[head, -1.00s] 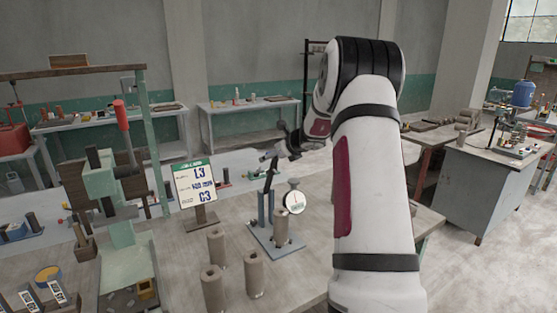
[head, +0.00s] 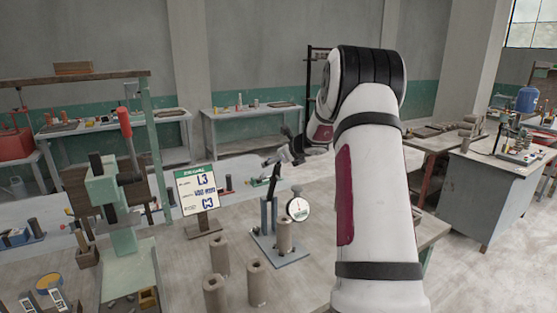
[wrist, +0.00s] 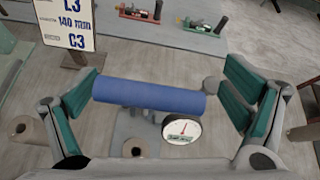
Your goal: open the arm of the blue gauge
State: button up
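The blue gauge (head: 280,253) stands on the bench in the head view, with a blue-grey base, short uprights, a white round dial (head: 298,208) and a dark lever-like part rising at its left. A clay tube (head: 285,236) stands upright on its base. In the wrist view a thick blue bar (wrist: 150,95) lies crosswise between the fingers, close to the camera, with the dial (wrist: 181,129) just below it. My gripper (wrist: 165,97) is open, one finger on each side of the bar with gaps visible. In the head view my gripper (head: 272,161) is small and dark above the gauge.
Several clay tubes (head: 256,284) stand in front of the gauge. A sign board (head: 197,190) stands at its left, and a green press (head: 105,190) farther left. Other small gauges (wrist: 139,13) lie beyond. Bare bench lies right of the gauge.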

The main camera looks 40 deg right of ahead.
jog(key=v, duration=1.2)
dwell(0.3)
